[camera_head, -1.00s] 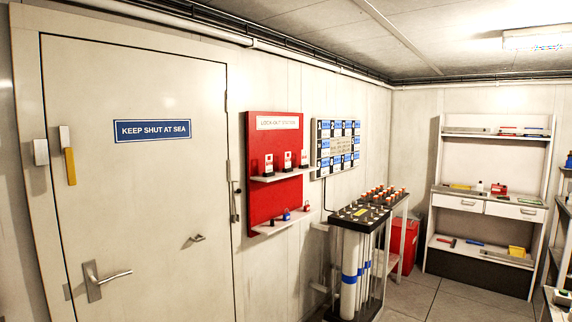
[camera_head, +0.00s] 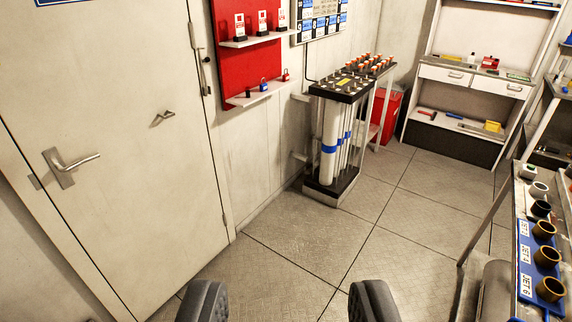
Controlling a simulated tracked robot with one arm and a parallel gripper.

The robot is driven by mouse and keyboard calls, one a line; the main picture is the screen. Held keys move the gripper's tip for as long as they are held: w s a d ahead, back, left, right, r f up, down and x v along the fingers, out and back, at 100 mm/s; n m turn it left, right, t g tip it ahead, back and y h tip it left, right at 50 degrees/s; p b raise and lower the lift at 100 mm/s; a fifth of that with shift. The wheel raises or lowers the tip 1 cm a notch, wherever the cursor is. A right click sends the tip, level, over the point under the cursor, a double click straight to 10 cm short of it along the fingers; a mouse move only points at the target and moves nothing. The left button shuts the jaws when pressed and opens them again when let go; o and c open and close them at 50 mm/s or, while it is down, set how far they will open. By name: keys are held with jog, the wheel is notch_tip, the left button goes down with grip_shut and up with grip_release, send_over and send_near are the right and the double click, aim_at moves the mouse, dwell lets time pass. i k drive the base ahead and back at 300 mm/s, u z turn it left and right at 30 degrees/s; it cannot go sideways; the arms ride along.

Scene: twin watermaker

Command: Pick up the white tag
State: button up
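Three white tags with red print stand in dark holders on the upper shelf of the red lock-out board (camera_head: 238,68): a left tag (camera_head: 240,23), a middle tag (camera_head: 262,20) and a right tag (camera_head: 282,17). I cannot tell which one is the white tag of the task. My gripper (camera_head: 290,302) shows at the bottom edge, its two dark fingers wide apart with only floor between them. It is well away from the board, low and in front of it.
A closed door (camera_head: 110,130) with a lever handle is at the left. A rack of white cylinders (camera_head: 330,140) stands past the board. A bench with a blue holder of cups (camera_head: 538,262) is at the right. Padlocks (camera_head: 263,84) sit on the lower board shelf. The middle floor is clear.

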aim_at(262, 20)
jog(key=z, duration=0.15)
jog(key=i, duration=2.9)
jog(key=u, duration=0.75)
jog(key=i, duration=0.95)
jog(key=u, duration=0.5)
